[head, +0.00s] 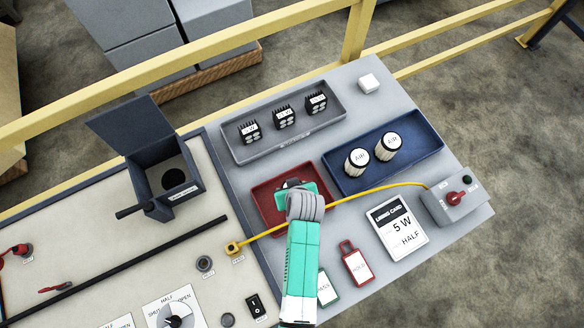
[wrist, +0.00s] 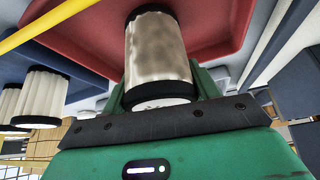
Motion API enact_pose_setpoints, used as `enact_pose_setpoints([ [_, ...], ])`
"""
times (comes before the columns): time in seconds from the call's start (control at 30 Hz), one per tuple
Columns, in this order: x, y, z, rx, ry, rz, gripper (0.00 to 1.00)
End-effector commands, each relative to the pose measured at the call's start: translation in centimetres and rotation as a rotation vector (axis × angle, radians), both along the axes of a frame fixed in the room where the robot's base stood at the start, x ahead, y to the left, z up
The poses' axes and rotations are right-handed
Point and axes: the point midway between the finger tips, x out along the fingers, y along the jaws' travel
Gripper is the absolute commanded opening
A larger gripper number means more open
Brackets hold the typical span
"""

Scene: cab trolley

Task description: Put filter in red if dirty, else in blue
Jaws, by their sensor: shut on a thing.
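My gripper (head: 294,187) is over the red tray (head: 262,205) in the head view, and the arm hides much of that tray. In the wrist view, my gripper (wrist: 160,90) is shut on a filter (wrist: 155,52). This filter has black end caps and a pale pleated body with grey-brown smudges, so it looks dirty. The red tray (wrist: 90,35) lies behind it; I cannot tell whether the filter touches the tray. The blue tray (head: 428,146) holds two clean white filters labelled AIR (head: 357,162), which also show in the wrist view (wrist: 42,97).
A yellow cable (head: 385,187) runs just past my gripper to a grey switch box (head: 455,204). A grey tray (head: 238,152) holds three black modules. A sign reading 5 W HALF (head: 398,228) and red and green tags lie nearby. An open dark box (head: 160,175) stands left.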

Motion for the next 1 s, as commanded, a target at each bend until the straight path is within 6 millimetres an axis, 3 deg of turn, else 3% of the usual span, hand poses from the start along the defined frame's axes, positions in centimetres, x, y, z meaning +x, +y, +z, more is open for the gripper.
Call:
enact_pose_setpoints([
  [0.4,0.0,0.0,-1.1,0.0,-0.002,0.0,0.34],
  [0.43,0.0,0.0,-1.0,-0.001,-0.001,0.0,0.64],
  [0.53,0.0,0.0,-1.0,0.0,-0.001,0.0,0.82],
  [0.87,-0.2,0.0,-0.3,-0.001,-0.001,0.0,0.82],
  [1.0,-1.5,-0.5,2.4,0.0,-0.003,-0.002,0.82],
])
